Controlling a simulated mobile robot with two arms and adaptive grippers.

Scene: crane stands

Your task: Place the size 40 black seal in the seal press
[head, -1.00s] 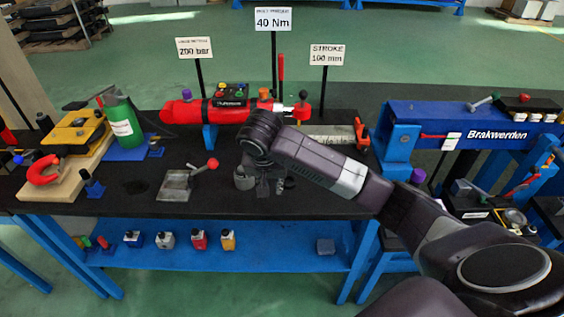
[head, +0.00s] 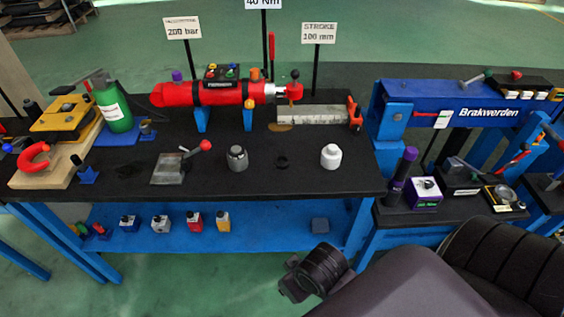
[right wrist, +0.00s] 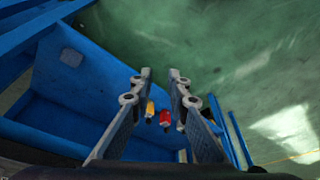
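A small black ring (head: 282,162), which looks like the seal, lies flat on the black tabletop (head: 300,188). A grey metal cylinder (head: 237,158) stands to its left and a white capped cylinder (head: 331,156) to its right. A flat grey plate with a red-knobbed lever (head: 180,165) lies further left. I cannot tell for sure which of these is the seal press, nor read any size. My right gripper (head: 293,284) is below and in front of the table edge, away from the ring. In the right wrist view its fingers (right wrist: 159,74) are apart and empty. My left gripper is out of view.
A red hydraulic cylinder (head: 225,93) lies along the table's back. A green bottle (head: 115,108) stands at the left. A blue Brakwerden bench (head: 460,105) stands at the right. The tabletop around the ring is clear.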

